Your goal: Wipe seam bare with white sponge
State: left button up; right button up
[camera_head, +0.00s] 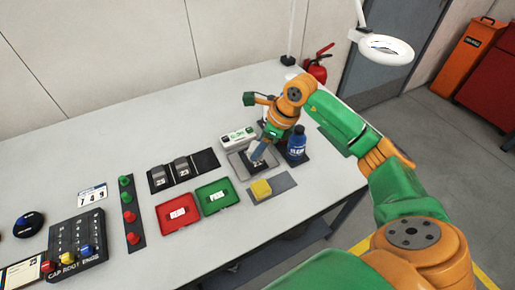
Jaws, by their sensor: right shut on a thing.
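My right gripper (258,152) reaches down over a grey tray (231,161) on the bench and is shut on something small. Its blue-grey lower part hides what it holds, so I cannot tell the held thing's shape or colour. A dark plate with a white number label lies in the tray under the fingertips. I cannot tell whether the held thing touches it. No seam can be made out. A yellow sponge (261,188) lies on a grey pad (284,182) in front of the tray; the pad's right part is bare. No white sponge shows clearly. My left gripper is not in view.
A blue bottle (297,144) stands close right of the gripper. A white box (238,138) is behind the tray. Red (178,227) and green (214,208) trays lie to the left, beyond them a button panel (77,243). A magnifier lamp (386,46) hangs behind. The bench front is clear.

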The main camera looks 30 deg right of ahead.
aim_at(254, 146)
jog(key=shift+w+r+p, duration=0.1)
jog(key=shift+r+p, duration=0.4)
jog(key=shift+r, duration=0.45)
jog(key=shift+r+p, duration=0.55)
jog(key=shift+r, duration=0.3)
jog(key=shift+r+p, duration=0.3)
jog(key=shift+r, duration=0.2)
jog(key=shift+f, duration=0.1)
